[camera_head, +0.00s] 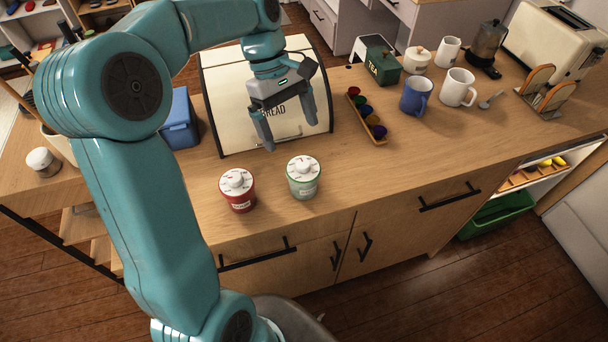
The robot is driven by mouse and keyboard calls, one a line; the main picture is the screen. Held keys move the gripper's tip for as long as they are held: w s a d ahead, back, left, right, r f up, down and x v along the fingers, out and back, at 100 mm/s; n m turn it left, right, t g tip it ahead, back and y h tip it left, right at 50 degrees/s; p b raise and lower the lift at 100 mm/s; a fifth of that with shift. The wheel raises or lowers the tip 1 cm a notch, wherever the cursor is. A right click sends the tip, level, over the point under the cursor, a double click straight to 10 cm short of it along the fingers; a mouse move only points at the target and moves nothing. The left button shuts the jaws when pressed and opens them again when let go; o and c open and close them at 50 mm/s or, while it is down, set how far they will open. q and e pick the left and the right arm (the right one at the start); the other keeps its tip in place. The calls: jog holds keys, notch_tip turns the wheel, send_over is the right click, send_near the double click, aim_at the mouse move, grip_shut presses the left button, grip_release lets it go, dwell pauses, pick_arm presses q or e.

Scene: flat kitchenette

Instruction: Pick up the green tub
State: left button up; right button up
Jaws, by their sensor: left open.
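The green tub (303,177) stands upright on the wooden counter near its front edge. It has a white lid with a knob and a green band. A similar red tub (238,190) stands just to its left, a small gap apart. My left gripper (290,138) is open and empty, above the counter in front of the bread box. Its fingers point down, behind and a little left of the green tub, not touching it. My right gripper does not show.
The cream bread box (221,95) stands behind my left gripper. A blue box (180,122) is to its left. A wooden tray of coloured pods (367,117), a blue mug (416,95) and a white mug (457,88) stand to the right. The counter right of the green tub is clear.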

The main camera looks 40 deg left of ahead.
aim_at(301, 161)
pick_arm(q)
jog(key=x, duration=0.4)
jog(key=shift+s+d+f, duration=0.2)
jog(key=shift+s, duration=0.05)
jog(key=shift+w+d+f, duration=0.1)
jog(key=shift+d+f, duration=0.15)
jog(key=shift+f, duration=0.35)
jog(key=x, duration=0.3)
jog(key=shift+d+f, duration=0.3)
jog(key=shift+d, duration=0.05)
jog(key=shift+f, duration=0.4)
jog(key=shift+d+r, duration=0.1)
jog(key=c, duration=1.2)
